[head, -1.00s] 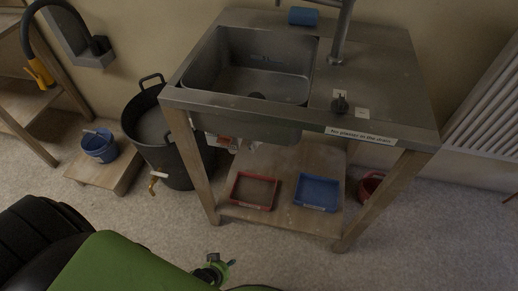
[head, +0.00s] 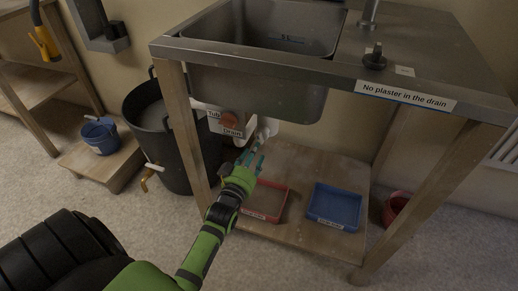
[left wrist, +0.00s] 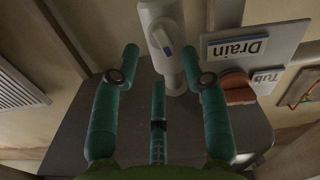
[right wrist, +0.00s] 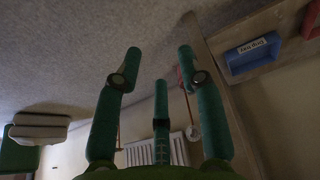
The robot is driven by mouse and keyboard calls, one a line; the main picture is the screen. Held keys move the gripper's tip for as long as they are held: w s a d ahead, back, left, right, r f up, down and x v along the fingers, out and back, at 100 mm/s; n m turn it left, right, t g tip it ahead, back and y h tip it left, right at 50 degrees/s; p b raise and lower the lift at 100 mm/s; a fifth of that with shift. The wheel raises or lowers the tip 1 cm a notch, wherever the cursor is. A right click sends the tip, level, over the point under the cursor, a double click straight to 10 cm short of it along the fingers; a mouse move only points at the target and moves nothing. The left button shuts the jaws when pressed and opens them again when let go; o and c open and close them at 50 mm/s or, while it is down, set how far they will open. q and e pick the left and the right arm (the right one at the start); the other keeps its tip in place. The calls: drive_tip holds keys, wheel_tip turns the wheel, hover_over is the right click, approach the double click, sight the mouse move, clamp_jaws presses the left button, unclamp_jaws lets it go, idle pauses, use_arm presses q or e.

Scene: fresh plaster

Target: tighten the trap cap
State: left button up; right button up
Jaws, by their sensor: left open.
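The white trap (head: 268,127) hangs under the sink basin, partly hidden by my left fingers in the head view. In the left wrist view the white trap pipe (left wrist: 163,15) has a small pale tab on its side. I cannot tell the cap clearly from the rest of the trap. My left gripper (head: 250,158) is open and empty just below and in front of the trap. In the left wrist view its fingers (left wrist: 160,62) are spread, with the trap between and beyond the tips. My right gripper (right wrist: 160,60) is open and empty over the floor.
A red-brown handle (head: 229,119) with "Tub" and "Drain" labels sits left of the trap. Red (head: 284,188) and blue (head: 334,188) trays lie on the lower shelf. A black tub (head: 180,175) and the table's wooden legs flank the space.

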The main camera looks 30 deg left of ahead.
sight(261, 141)
use_arm(q)
drive_tip(key=b+x, duration=0.1)
drive_tip(key=x, duration=0.3)
drive_tip(key=shift+w+f, duration=0.1)
drive_tip(key=shift+w, duration=0.5)
use_arm(e)
drive_tip(key=w+a+r+t+y, duration=0.1)
drive_tip(key=w+a+r+t, duration=0.1)
drive_tip(key=w+r+t, duration=0.2)
drive_tip(key=w, duration=0.3)
drive_tip(key=shift+w+a+n+t, duration=0.3)
drive_tip(key=shift+w+a+t, duration=0.1)
use_arm(q)
drive_tip(key=shift+c, duration=0.4)
use_arm(e)
drive_tip(key=shift+f, duration=0.1)
use_arm(q)
clamp_jaws()
